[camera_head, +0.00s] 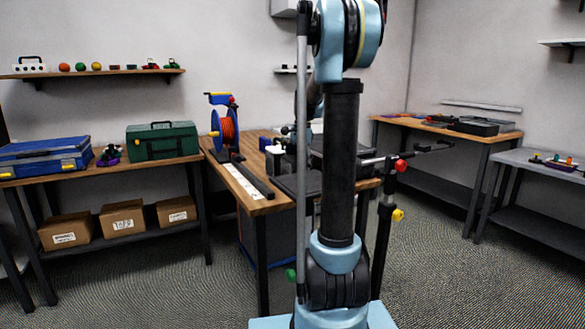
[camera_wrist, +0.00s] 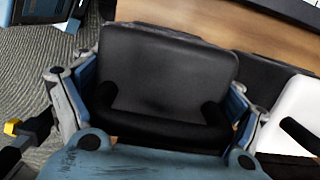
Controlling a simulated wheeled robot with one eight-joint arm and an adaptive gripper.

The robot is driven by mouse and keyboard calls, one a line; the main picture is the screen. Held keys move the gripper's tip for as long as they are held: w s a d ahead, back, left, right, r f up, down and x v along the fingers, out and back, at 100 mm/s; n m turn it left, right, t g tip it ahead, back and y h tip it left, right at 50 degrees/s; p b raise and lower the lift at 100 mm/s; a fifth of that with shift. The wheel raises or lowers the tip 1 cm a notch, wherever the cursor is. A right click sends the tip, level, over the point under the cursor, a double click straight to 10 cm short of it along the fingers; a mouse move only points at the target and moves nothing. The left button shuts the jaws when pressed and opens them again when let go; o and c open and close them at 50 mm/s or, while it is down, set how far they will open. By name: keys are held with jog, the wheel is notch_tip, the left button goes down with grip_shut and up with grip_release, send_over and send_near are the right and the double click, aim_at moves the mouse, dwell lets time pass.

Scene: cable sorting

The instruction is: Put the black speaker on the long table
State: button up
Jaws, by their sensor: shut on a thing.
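In the wrist view my gripper (camera_wrist: 158,104) is shut on a black box-like thing with rounded corners, which I take to be the black speaker (camera_wrist: 168,68). A finger with a dark pad presses on each side of it. A wooden tabletop (camera_wrist: 225,25) shows beyond it; whether the speaker touches it I cannot tell. In the head view the wooden table (camera_head: 262,207) stands in the middle, running away from me. My own arm hides the gripper and most of the speaker there. I cannot tell which table is the long one.
A cable reel (camera_head: 228,132) and a long ruler-like strip (camera_head: 243,186) lie on the middle table. A white object (camera_wrist: 300,108) is close to the gripper's right. A left bench holds a green toolbox (camera_head: 163,142) and a blue case (camera_head: 42,158). Other tables stand right.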

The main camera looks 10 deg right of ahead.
jog(key=o, duration=1.7)
jog(key=r, duration=0.4)
jog(key=d+r, duration=0.1)
jog(key=r, duration=0.7)
jog(key=shift+w+d, duration=0.3)
jog(key=shift+d, duration=0.05)
jog(key=shift+s, duration=0.1)
